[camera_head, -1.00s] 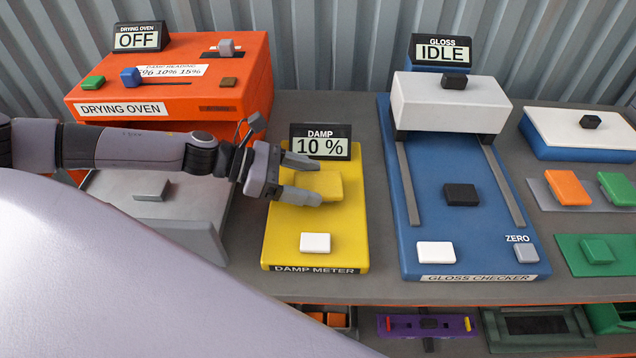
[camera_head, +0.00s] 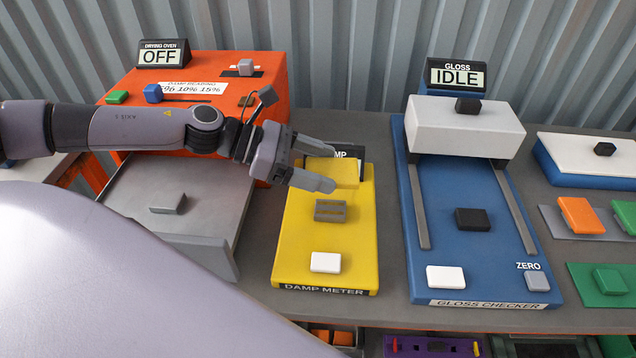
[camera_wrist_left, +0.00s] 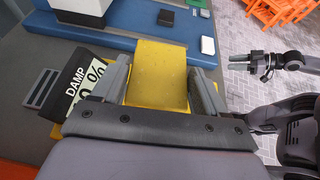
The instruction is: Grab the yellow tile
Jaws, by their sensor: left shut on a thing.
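The yellow tile (camera_head: 333,172) is held between the fingers of my left gripper (camera_head: 325,171), above the yellow damp meter (camera_head: 348,245). In the left wrist view the tile (camera_wrist_left: 158,72) sits between both fingers. Below it, the meter's grey ribbed pad (camera_head: 330,210) is bare. The tile and gripper hide most of the damp display (camera_head: 348,153). In the left wrist view part of a gripper (camera_wrist_left: 256,58), likely my right one, shows at the right; its jaws are too small to judge.
The orange drying oven (camera_head: 270,95) reads OFF, with a grey tray (camera_head: 190,180) in front. The blue gloss checker (camera_head: 440,240) reads IDLE, to the right. Orange and green tiles (camera_head: 580,215) lie farther right. A lower shelf holds a purple device (camera_head: 430,347).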

